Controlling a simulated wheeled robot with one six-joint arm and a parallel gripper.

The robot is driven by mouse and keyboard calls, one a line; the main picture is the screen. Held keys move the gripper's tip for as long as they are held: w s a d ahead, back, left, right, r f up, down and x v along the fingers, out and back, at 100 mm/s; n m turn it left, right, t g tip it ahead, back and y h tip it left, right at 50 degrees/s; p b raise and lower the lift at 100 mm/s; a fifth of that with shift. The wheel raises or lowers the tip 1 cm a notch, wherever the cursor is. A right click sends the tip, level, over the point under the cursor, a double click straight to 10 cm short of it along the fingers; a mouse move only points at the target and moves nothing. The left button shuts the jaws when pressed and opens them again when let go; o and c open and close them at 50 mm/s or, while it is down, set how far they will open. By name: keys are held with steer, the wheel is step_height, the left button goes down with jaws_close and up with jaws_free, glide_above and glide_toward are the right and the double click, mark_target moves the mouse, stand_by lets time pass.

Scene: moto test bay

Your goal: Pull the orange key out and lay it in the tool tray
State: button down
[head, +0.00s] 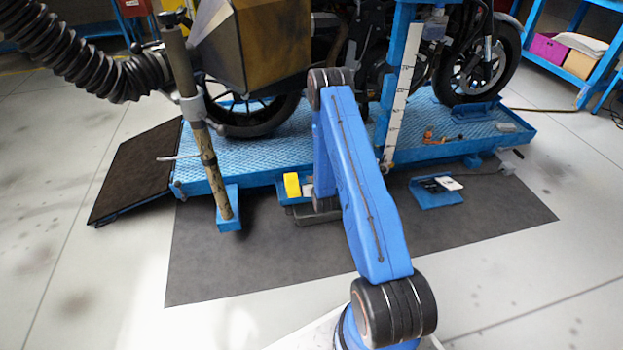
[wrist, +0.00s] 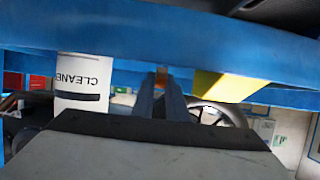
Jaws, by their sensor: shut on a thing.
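In the wrist view my gripper (wrist: 162,82) has its two fingers close together, shut on a small orange piece, the orange key (wrist: 162,74), seen at the fingertips against a blue beam. Most of the key is hidden, and I cannot tell whether it is still seated in anything. In the head view my arm hides the gripper and the key. A low blue tray (head: 428,203) with a black item and a white card lies on the dark mat, right of my arm; I cannot tell whether it is the tool tray.
A blue holder (head: 281,198) with a yellow item (head: 292,185) is just left of my arm. A white cleaner container (wrist: 83,70) shows in the wrist view. The motorcycle stands on a blue platform (head: 260,167), with small orange items (head: 428,135) on it.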

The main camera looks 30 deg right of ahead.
steer(key=c, duration=1.7)
jaws_free()
steer(key=v, duration=1.7)
steer(key=shift+s+r, duration=0.15)
steer(key=shift+s, duration=0.05)
